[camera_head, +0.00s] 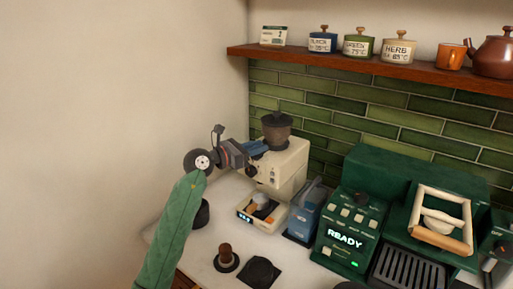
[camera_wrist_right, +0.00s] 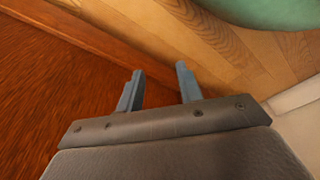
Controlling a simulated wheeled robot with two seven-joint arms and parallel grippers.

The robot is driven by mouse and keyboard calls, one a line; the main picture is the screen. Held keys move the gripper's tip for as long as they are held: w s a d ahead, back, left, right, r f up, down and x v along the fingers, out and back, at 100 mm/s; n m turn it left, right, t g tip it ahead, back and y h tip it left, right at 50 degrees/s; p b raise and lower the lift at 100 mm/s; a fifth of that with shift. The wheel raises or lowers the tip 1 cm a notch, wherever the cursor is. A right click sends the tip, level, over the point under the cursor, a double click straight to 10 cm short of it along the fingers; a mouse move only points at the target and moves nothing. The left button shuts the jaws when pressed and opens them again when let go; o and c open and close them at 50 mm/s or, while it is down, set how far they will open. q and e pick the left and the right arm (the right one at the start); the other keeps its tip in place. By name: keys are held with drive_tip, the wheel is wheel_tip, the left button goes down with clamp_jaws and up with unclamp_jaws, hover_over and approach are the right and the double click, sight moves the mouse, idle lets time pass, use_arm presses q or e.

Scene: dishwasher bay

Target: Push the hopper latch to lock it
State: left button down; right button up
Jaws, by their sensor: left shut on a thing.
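The cream grinder (camera_head: 290,165) stands at the back left of the counter with a dark lidded hopper (camera_head: 276,132) on top. My left gripper (camera_head: 264,147) reaches in from the left, its blue fingers at the hopper's base. They are shut on a small part there, which looks like the hopper latch; the fingers hide it and its position cannot be told. My right gripper (camera_wrist_right: 157,85) shows in the right wrist view, with its two fingers apart and nothing between them.
A small scale (camera_head: 258,212) with a cup sits before the grinder. A blue container (camera_head: 303,212) and the green coffee machine (camera_head: 348,225) showing READY stand to the right. A tamper (camera_head: 226,257) and a dark mat (camera_head: 259,271) lie in front. A wooden shelf (camera_head: 380,66) runs above.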

use_arm(q)
drive_tip(key=shift+w+d, duration=0.1)
drive_tip(key=shift+w, duration=0.1)
drive_tip(key=shift+w+d+f+b, duration=0.1)
drive_tip(key=shift+w+d+b, duration=0.2)
drive_tip(key=shift+b, duration=0.2)
drive_tip(key=shift+w+d, duration=0.15)
drive_tip(key=shift+w, duration=0.15)
drive_tip(key=shift+w+d, duration=0.1)
drive_tip(key=shift+w, duration=0.05)
drive_tip(key=shift+r, duration=0.2)
use_arm(e)
drive_tip(key=r, duration=0.1)
drive_tip(key=w+a+r, duration=0.1)
drive_tip(key=shift+a+r, duration=0.25)
drive_tip(key=shift+r, duration=0.1)
